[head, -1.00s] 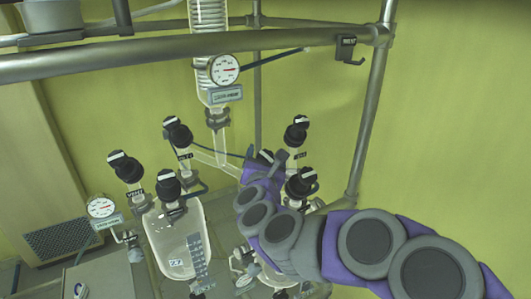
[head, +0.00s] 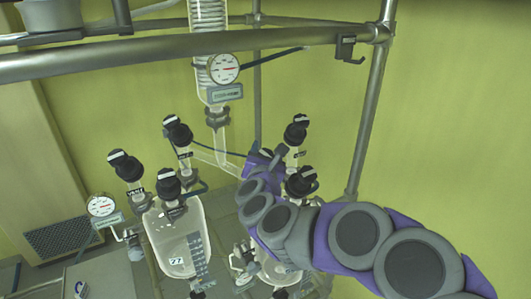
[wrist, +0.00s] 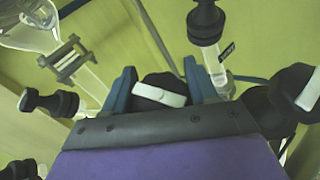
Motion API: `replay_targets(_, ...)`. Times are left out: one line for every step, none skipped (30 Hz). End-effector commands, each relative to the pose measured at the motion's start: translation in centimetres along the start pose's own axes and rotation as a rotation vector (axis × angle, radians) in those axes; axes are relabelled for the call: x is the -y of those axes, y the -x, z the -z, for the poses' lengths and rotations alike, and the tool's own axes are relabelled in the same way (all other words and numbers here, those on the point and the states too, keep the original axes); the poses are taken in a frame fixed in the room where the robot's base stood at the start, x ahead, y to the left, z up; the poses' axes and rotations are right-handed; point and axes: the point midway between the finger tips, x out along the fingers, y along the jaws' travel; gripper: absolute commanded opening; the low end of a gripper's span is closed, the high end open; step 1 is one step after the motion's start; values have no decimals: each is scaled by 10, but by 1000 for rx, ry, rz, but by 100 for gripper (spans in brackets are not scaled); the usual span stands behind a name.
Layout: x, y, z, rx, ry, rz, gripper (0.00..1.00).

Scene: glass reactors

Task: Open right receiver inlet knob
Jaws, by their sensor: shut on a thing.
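The right receiver (head: 272,268) stands at the lower middle of the head view, partly hidden behind my arm. The inlet knob, black with a white bar on top (wrist: 160,94), sits between the two blue fingers of my gripper (wrist: 160,88) in the wrist view. The gripper is shut on it. The white bar lies nearly level across the wrist view, tilting slightly down to the right. In the head view my gripper (head: 264,158) is at the receiver's top back, and the knob is mostly hidden there.
Two other black knobs (head: 296,130) (head: 301,182) stand close to the right of my gripper. The left receiver (head: 177,243) with several knobs is to the left. A pressure gauge (head: 224,68) hangs above. A metal rail (head: 180,57) and post (head: 372,110) frame the area.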

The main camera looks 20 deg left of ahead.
Motion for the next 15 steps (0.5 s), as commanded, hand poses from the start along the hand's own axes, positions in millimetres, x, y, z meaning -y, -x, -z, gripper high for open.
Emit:
replay_targets(0,0,0,0,0,0,33)
replay_targets(0,0,0,0,0,0,30)
replay_targets(0,0,0,0,0,0,27)
replay_targets(0,0,0,0,0,0,27)
replay_targets(0,0,0,0,0,-1,27)
replay_targets(0,0,0,0,1,-1,27)
replay_targets(-1,0,0,0,1,-2,27)
replay_targets(-1,0,0,0,1,-4,27)
replay_targets(-1,0,0,1,1,-6,27)
replay_targets(-1,0,0,1,1,-8,27)
replay_targets(-2,0,0,1,1,-11,27)
replay_targets(-2,0,0,2,2,-16,27)
replay_targets(-2,0,0,2,3,-20,27)
replay_targets(-3,0,0,3,4,-25,27)
replay_targets(-3,0,0,4,7,-32,27)
